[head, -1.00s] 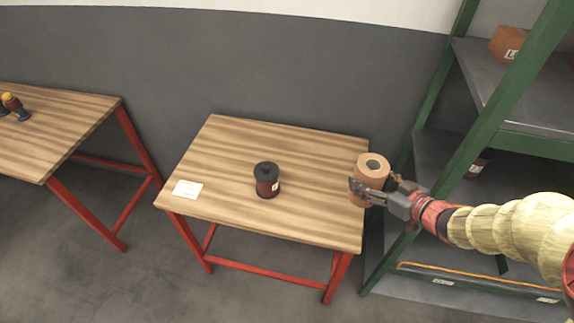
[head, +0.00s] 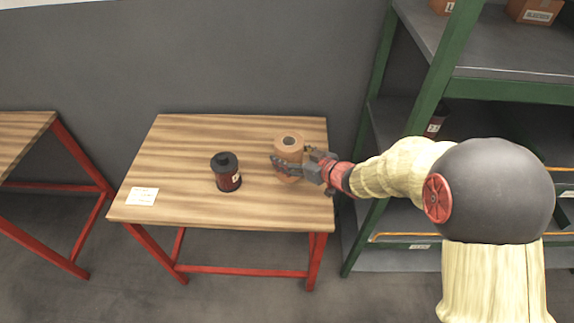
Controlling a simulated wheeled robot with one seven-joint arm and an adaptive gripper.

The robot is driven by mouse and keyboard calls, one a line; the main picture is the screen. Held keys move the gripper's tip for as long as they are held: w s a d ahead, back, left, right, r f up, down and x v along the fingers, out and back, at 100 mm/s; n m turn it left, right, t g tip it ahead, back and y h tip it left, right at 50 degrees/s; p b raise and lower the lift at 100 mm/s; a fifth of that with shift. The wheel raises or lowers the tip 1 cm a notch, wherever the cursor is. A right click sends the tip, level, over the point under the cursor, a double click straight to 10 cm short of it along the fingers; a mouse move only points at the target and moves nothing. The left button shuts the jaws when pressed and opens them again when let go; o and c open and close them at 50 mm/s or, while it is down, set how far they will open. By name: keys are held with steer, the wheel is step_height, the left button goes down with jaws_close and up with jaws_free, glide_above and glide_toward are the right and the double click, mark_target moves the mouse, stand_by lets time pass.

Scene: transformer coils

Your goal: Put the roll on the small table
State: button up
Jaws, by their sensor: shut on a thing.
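The roll (head: 289,143) is orange-brown with a grey core opening on top. It is upright over the right part of the small table (head: 180,142), which has a striped wooden top and red legs. My gripper (head: 287,166) is shut on the roll, coming from the right, with its fingers around the roll's side. I cannot tell whether the roll's bottom touches the table top. The fingers hide part of its lower side.
A dark coil (head: 227,174) with a label stands left of the roll on the table. A white card (head: 142,196) lies at the front left. A green-framed shelf (head: 432,105) with boxes stands to the right. Another wooden table (head: 22,135) is at the left edge.

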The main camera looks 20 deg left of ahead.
steer(key=shift+w+a+f+b, duration=0.1)
steer(key=shift+a+f+b, duration=0.1)
steer(key=shift+f+b, duration=0.6)
steer(key=shift+w+a+f+b, duration=0.15)
steer(key=shift+f+b, duration=0.3)
steer(key=shift+f, duration=0.6)
steer(key=shift+s+f, duration=0.1)
steer(key=shift+s, duration=0.05)
steer(key=o, duration=1.8)
steer(key=shift+f, duration=0.2)
steer(key=shift+r, duration=0.15)
steer(key=shift+s+d+r, duration=0.1)
steer(key=shift+d+r, duration=0.05)
steer(key=shift+d, duration=0.05)
steer(key=p+v, duration=0.4)
steer(key=v, duration=0.7)
steer(key=shift+s+d, duration=0.2)
